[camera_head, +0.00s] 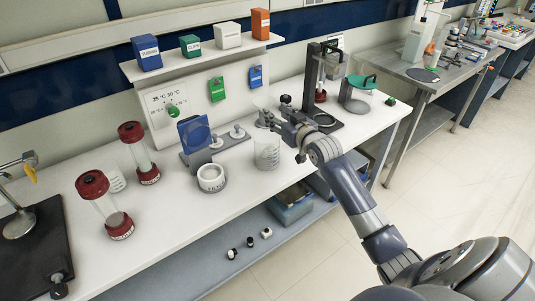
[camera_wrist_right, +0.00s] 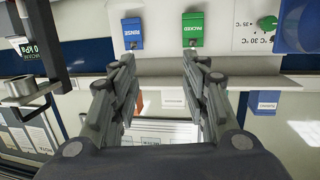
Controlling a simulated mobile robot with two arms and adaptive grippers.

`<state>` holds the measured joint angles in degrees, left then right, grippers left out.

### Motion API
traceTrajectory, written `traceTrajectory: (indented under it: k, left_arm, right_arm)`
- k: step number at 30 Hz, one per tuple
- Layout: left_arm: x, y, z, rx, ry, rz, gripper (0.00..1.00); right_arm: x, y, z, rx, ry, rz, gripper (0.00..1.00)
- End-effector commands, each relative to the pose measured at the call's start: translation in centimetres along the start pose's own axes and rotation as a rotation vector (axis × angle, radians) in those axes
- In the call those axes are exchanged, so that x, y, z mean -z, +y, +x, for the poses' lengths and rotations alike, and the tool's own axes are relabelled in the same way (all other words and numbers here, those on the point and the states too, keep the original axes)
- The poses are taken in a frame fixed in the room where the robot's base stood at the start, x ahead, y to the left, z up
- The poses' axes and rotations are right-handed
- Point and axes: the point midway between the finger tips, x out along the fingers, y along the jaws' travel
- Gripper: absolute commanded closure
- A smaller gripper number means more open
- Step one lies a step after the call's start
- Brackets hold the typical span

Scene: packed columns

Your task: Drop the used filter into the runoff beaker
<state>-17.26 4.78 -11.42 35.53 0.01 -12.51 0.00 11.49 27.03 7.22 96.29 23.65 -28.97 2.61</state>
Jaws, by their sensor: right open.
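My right gripper (camera_head: 266,120) is above the beaker, at the end of the arm from the lower right. In the right wrist view my gripper (camera_wrist_right: 160,65) has its two fingers wide apart, with nothing visible between them. I cannot pick out a used filter in either view. I cannot tell whether anything lies in the beaker. My left gripper is not in view.
A white labelled pot (camera_head: 211,178) and a blue panel (camera_head: 194,134) stand left of the beaker. Red-capped columns (camera_head: 105,205) stand farther left. A dark stand (camera_head: 318,85) is close behind my right gripper.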

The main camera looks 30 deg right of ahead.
Motion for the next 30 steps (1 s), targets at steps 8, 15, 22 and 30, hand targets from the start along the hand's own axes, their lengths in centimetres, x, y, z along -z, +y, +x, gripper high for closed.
traceTrajectory:
  k: [8, 15, 22, 30]
  left_arm:
    - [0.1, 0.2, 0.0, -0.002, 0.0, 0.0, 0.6]
    - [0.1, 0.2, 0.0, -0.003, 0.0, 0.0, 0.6]
    - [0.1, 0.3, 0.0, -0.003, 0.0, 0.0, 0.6]
    - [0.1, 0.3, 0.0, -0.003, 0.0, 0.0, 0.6]
  right_arm:
    - [-0.1, 0.0, -3.3, 0.001, -0.002, -0.002, 0.58]
    - [-0.2, 0.0, -8.2, 0.0, -0.002, -0.002, 0.58]
    - [-0.1, 0.0, -11.2, 0.0, 0.0, 0.0, 0.58]
    - [0.0, 0.0, -11.9, 0.0, 0.0, 0.001, 0.58]
